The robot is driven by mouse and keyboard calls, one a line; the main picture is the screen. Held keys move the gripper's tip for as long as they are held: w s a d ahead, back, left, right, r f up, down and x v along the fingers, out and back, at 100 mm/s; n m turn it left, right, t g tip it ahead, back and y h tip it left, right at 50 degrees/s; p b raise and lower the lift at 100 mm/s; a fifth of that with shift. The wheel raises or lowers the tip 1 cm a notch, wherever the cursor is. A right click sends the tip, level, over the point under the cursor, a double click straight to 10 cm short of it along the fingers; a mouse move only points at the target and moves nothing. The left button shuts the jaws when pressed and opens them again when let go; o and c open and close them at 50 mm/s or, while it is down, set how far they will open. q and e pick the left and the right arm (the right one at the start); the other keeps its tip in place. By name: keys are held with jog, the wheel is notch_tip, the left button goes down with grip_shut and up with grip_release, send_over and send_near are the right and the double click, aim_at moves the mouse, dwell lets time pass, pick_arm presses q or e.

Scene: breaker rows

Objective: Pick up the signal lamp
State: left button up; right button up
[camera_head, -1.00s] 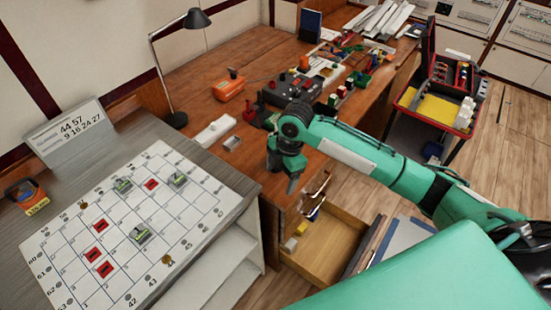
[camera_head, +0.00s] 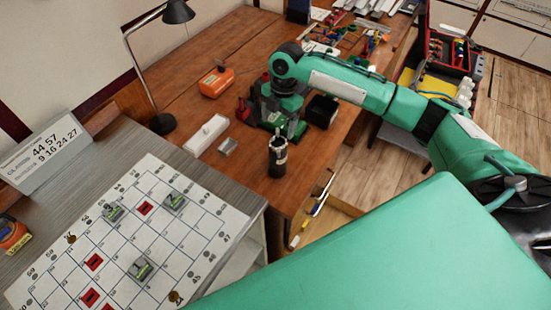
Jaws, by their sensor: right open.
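My right arm reaches in from the right over the desk (camera_head: 195,105), and its wrist points down. I cannot tell for sure which thing is the signal lamp. A small red upright object (camera_head: 243,109) stands on the desk, left of my wrist and apart from it. My wrist hides part of the desk behind it. My left gripper is not in view.
A white block (camera_head: 206,136), a small grey block (camera_head: 228,146) and an orange device (camera_head: 216,82) lie left of my wrist. A black box (camera_head: 322,111) stands to its right. A desk lamp (camera_head: 163,122) rises behind. A marked board (camera_head: 130,235) covers the grey cabinet in front.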

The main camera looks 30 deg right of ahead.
send_over(278, 145)
notch_tip(278, 145, down, 4)
jog(key=shift+w+a+f+p, duration=0.15)
jog(key=shift+f+p, duration=0.1)
jog(key=shift+p, duration=0.15)
jog(key=shift+w+f, duration=0.1)
jog(key=shift+f, duration=0.25)
jog(key=shift+s+f+p, duration=0.2)
jog(key=shift+f+p, duration=0.25)
jog(key=shift+f, duration=0.1)
jog(key=shift+s+f+p, duration=0.15)
jog(key=shift+f+p, duration=0.25)
jog(key=shift+f, duration=0.1)
notch_tip(278, 145, down, 2)
jog(key=shift+f+p, duration=0.25)
jog(key=shift+p, duration=0.1)
jog(key=shift+f, duration=0.45)
jog(key=c, duration=0.8)
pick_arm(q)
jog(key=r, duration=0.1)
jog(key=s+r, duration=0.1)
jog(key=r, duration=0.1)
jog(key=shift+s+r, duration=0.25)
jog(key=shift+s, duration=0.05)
pick_arm(e)
grip_shut()
